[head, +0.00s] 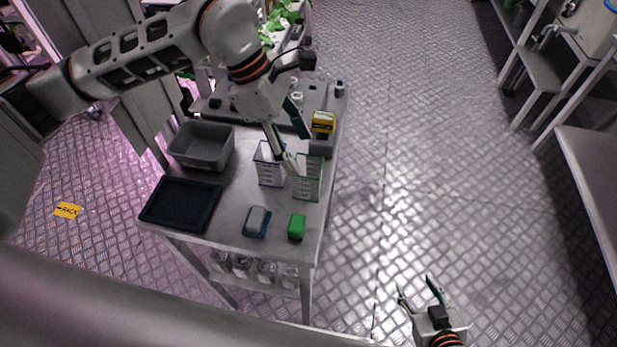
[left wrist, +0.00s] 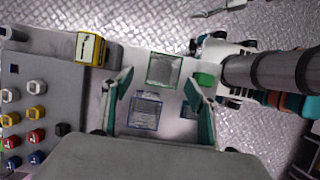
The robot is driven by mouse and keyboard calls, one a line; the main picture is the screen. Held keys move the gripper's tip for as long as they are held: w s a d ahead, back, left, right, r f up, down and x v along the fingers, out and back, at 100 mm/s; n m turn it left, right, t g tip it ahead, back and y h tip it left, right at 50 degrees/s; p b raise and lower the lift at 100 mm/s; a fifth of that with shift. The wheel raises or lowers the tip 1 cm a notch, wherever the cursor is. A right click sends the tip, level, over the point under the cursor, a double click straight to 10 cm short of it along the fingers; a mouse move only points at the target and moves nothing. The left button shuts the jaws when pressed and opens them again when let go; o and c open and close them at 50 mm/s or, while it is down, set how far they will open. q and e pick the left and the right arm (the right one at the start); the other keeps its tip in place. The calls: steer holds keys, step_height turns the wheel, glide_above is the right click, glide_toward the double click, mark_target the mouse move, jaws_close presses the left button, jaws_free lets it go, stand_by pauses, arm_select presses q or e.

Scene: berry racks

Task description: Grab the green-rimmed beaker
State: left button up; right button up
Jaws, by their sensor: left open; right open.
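The green-rimmed beaker (head: 308,184) is a clear square vessel standing upright on the grey table; in the left wrist view it also shows (left wrist: 164,70), just beyond the fingertips. A similar blue-rimmed beaker (head: 268,168) stands to its left; in the left wrist view it lies between the fingers (left wrist: 146,112). My left gripper (head: 300,153) is open and empty, pointing down over the two beakers. Its fingers partly cover them in the head view. My right gripper (head: 421,292) is open and empty, low at the right, away from the table.
On the table are a grey bin (head: 202,146), a dark tray (head: 180,204), a blue-and-white block (head: 257,222), a green block (head: 297,227) and a yellow box (head: 323,122). Several jars stand on the shelf below. The floor right of the table is clear.

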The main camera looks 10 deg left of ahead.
mark_target(308, 167)
arm_select(q)
steer(key=x, duration=0.1)
steer(key=b+x, duration=0.1)
steer(key=x, duration=0.2)
steer(key=shift+s+d+f, duration=0.25)
steer(key=shift+s, duration=0.1)
steer(key=shift+d+f+b, duration=0.25)
steer(key=shift+f+b, duration=0.05)
steer(key=shift+f, duration=0.15)
steer(key=c, duration=1.1)
